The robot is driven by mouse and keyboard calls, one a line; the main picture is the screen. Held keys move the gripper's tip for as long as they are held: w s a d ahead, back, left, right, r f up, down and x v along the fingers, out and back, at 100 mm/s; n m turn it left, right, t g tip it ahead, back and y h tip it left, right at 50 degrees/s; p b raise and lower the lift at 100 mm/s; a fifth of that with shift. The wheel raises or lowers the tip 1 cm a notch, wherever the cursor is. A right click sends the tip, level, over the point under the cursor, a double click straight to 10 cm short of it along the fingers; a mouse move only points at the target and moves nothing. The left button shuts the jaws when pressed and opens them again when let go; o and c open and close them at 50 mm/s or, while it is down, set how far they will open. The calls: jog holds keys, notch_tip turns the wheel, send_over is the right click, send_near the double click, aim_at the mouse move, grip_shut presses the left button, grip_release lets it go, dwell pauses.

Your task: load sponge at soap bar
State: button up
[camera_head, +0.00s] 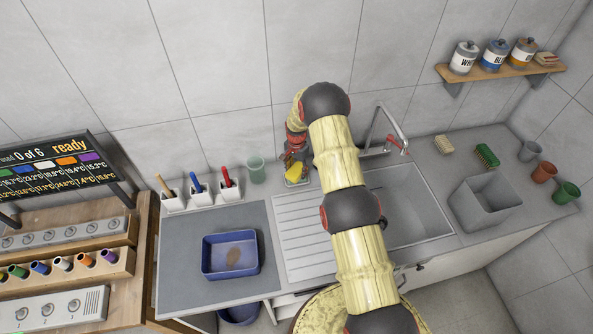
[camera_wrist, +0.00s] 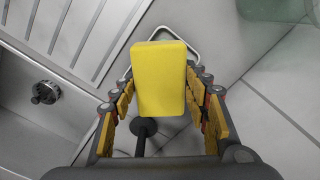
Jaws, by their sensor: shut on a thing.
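A yellow sponge (camera_wrist: 160,80) is between the two fingers of my gripper (camera_wrist: 158,105) in the wrist view, and the gripper is shut on it. In the head view the sponge (camera_head: 294,172) shows below my gripper (camera_head: 294,160), behind the drainboard and close to the wall. A pale dish or frame (camera_head: 297,183) shows under the sponge; I cannot tell if they touch. A beige block (camera_head: 444,144) lies on the counter right of the sink; I cannot tell if it is the soap bar.
My arm crosses the sink (camera_head: 415,205). The tap (camera_head: 390,125) stands behind it. A blue tub (camera_head: 231,254) with a brown patch is on the left counter. A green brush (camera_head: 487,155), a grey bin (camera_head: 485,203) and several cups are right. A greenish glass (camera_head: 256,169) stands near my gripper.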

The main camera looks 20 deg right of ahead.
aim_at(297, 170)
jog(key=shift+f+b, duration=0.4)
jog(key=shift+f, duration=0.05)
dwell(0.8)
jog(key=shift+s+f+b, duration=0.1)
jog(key=shift+f+b, duration=0.05)
jog(key=shift+b, duration=0.3)
dwell(1.5)
jog(key=shift+r+p, duration=0.75)
jog(key=shift+r, duration=2.85)
